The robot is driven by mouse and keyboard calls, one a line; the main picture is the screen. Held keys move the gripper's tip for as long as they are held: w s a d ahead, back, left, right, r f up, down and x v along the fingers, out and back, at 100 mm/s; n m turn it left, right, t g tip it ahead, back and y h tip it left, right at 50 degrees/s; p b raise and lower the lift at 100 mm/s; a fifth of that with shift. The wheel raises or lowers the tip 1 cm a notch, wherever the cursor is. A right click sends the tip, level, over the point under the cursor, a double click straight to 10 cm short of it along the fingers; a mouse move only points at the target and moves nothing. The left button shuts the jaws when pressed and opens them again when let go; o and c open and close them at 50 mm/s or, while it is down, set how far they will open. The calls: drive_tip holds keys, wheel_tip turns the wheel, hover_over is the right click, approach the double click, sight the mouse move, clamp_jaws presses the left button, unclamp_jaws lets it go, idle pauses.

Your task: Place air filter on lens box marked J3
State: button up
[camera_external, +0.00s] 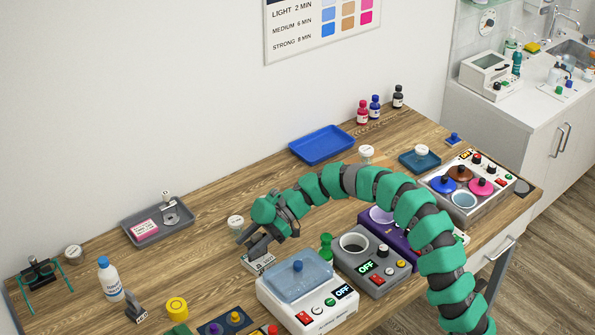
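My gripper (247,246) hangs at the end of my green segmented arm, above the middle of the wooden table. Its two dark fingers point down and left and look spread apart, with nothing clearly visible between them. A small grey-white box (258,264) with a dark label lies just below the fingertips, behind the white machine. Its marking is too small to read, so I cannot tell whether it is the J3 lens box. I cannot identify the air filter for sure. A round white-topped jar (236,222) stands just left of my gripper.
A white machine with a blue lid (300,275) and a grey heater (370,265) stand at the front. A grey tray (150,237) holds a pink-labelled box and a metal part. An empty blue tray (322,144) lies behind. Bare table lies left of my gripper.

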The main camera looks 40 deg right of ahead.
drive_tip(key=shift+r, duration=0.1)
drive_tip(key=shift+r+p, duration=0.1)
drive_tip(key=shift+p, duration=0.2)
drive_tip(key=v, duration=1.2)
drive_tip(key=shift+p, duration=0.3)
drive_tip(key=s+d+r+m+t+h, duration=0.4)
drive_tip(key=s+d+r+m+t, duration=0.1)
drive_tip(key=r, duration=0.7)
drive_tip(key=s+d+r+m+t+h, duration=0.5)
drive_tip(key=s+r+m, duration=0.1)
drive_tip(key=r, duration=0.7)
drive_tip(key=s+d+r+m+t+h, duration=0.4)
drive_tip(key=s+d+r+m+t, duration=0.1)
drive_tip(key=r, duration=0.7)
drive_tip(key=shift+s+r+m, duration=0.4)
drive_tip(key=shift+s+m, duration=0.4)
drive_tip(key=shift+m, duration=0.2)
